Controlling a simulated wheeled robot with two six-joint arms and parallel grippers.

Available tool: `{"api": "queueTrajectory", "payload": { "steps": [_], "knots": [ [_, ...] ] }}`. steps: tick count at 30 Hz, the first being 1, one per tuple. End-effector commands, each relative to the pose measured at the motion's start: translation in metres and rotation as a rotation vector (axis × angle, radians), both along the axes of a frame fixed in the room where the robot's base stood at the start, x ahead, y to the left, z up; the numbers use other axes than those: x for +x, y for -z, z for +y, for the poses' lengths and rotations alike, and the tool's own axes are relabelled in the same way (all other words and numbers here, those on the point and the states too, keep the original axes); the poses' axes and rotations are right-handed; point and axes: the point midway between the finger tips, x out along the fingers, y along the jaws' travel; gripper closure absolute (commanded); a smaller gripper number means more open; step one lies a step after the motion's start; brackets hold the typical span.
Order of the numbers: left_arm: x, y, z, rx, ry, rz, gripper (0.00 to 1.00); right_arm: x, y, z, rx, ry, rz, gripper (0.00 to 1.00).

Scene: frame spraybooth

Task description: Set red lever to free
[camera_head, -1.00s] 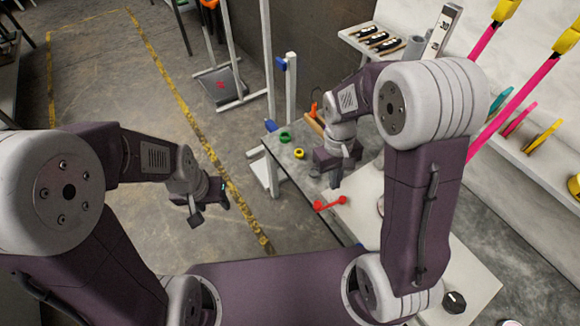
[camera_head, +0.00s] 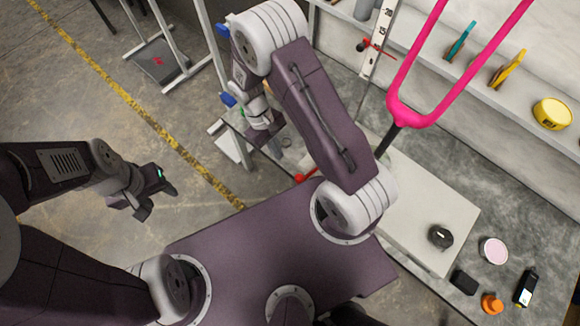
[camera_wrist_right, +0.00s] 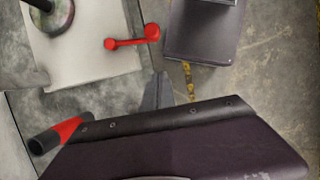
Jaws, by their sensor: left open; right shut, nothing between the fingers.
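The red lever (camera_wrist_right: 132,40) has a round knob at each end and lies over a pale plate (camera_wrist_right: 85,75) in the right wrist view. In the head view only one red end of the lever (camera_head: 300,178) shows; my right arm hides the rest. My right gripper (camera_head: 272,146) is shut and empty, up and left of that red end. Its closed fingertips (camera_wrist_right: 160,88) show below the lever in the wrist view, apart from it. My left gripper (camera_head: 158,196) is open and empty over the floor at the left.
A pink fork-shaped frame (camera_head: 408,112) rises right of my right arm. A black knob (camera_head: 440,236), pink-topped tin (camera_head: 493,250) and orange cap (camera_head: 491,304) stand at lower right. A shelf holds a yellow roll (camera_head: 552,113). A red-black cylinder (camera_wrist_right: 55,136) lies lower left in the wrist view.

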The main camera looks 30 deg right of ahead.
Motion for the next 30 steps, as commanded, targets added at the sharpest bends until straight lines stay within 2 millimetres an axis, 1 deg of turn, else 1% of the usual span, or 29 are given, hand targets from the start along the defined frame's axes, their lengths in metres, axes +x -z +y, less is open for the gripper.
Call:
{"api": "queueTrajectory", "payload": {
  "steps": [1,6,9,12,15,30],
  "knots": [
    [0.000,0.003,0.000,0.000,0.000,0.000,0.52,-0.005,0.013,-0.002,-0.001,0.001,0.005,1.00],
    [0.000,0.008,0.000,0.000,0.000,0.000,0.52,-0.017,0.046,-0.007,-0.001,0.003,0.005,1.00],
    [0.000,0.004,0.000,0.000,0.000,0.000,0.52,-0.033,0.043,-0.013,0.000,0.003,0.003,1.00],
    [0.000,0.004,0.000,0.000,0.000,0.000,0.52,-0.044,0.044,-0.018,0.000,0.002,0.001,1.00],
    [0.000,0.004,0.000,0.000,0.000,0.000,0.52,-0.050,0.045,-0.020,0.000,0.002,0.000,1.00],
    [0.000,0.004,0.000,0.000,0.000,0.000,0.52,-0.053,0.045,-0.021,0.000,-0.012,0.000,1.00]
  ]
}}
